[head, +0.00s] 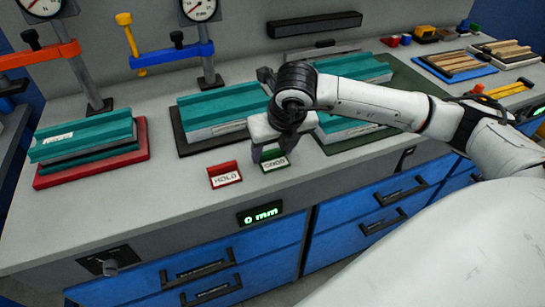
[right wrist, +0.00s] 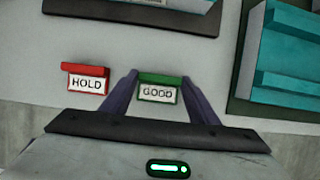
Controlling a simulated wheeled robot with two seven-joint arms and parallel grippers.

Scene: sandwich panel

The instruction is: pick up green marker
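The green marker (head: 274,163) is a small block with a green top and a white "GOOD" label, standing near the front edge of the bench. It also shows in the right wrist view (right wrist: 159,88). My right gripper (head: 270,155) is above it in the head view, pointing down. In the right wrist view its two dark fingers (right wrist: 160,92) are spread, one on each side of the marker, with small gaps visible. The red "HOLD" marker (head: 224,175) stands just left of it and in the right wrist view (right wrist: 87,79). My left gripper is not in view.
A teal panel on a red mat (head: 140,153) lies at left. Teal panels on a black mat (head: 180,140) and a green mat (head: 412,95) lie behind the markers. Dial gauges (head: 200,8) stand at the back. The bench front between the red mat and red marker is clear.

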